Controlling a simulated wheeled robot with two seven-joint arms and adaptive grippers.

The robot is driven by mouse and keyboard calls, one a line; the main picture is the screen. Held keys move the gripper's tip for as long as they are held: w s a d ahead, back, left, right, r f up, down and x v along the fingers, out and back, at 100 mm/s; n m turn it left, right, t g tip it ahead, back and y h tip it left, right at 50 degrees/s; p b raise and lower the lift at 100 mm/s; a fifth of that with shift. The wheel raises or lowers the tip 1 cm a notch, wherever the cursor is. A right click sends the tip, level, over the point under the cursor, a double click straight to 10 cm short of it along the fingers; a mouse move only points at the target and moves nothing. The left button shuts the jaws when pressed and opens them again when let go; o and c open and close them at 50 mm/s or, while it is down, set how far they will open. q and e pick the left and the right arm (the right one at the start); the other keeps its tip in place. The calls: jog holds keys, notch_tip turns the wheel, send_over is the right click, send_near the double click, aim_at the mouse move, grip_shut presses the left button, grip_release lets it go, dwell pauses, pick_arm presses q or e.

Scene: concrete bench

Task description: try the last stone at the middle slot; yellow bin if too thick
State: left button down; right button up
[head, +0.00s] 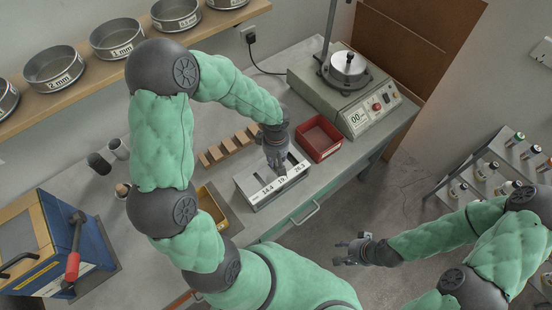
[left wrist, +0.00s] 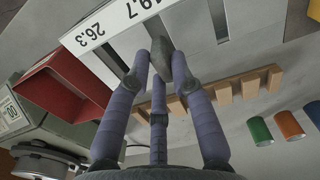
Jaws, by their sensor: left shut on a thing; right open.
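The slot gauge (head: 262,192) is a pale box with slots, labelled 14.4, 19.7 (partly covered in the head view) and 26.3. My left gripper (head: 276,162) is over it, pointing down. In the left wrist view its fingers (left wrist: 172,70) are shut on a dark grey stone (left wrist: 182,68), close to the gauge's slotted top near the 19.7 label. I cannot tell whether the stone touches the gauge or enters a slot. The yellow bin (head: 214,206) stands left of the gauge, partly hidden by my left arm. My right gripper (head: 354,250) is open and empty, away from the bench, over the floor.
A red bin (head: 319,138) stands right of the gauge, beside a sieve shaker (head: 350,95). A wooden notched rack (head: 228,146) lies behind the gauge. Small cups (head: 108,156) and a blue machine with a red handle (head: 62,245) are at left. Sieves line the wall shelf (head: 75,88).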

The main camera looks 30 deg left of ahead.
aim_at(276, 162)
pick_arm(q)
jog(key=shift+f+b, duration=0.15)
jog(key=shift+b, duration=0.25)
dwell(0.4)
jog(key=shift+f+b, duration=1)
jog(key=shift+b, duration=0.15)
dwell(1.5)
dwell(0.5)
jog(key=c, duration=1)
grip_release()
notch_tip(276, 162, up, 12)
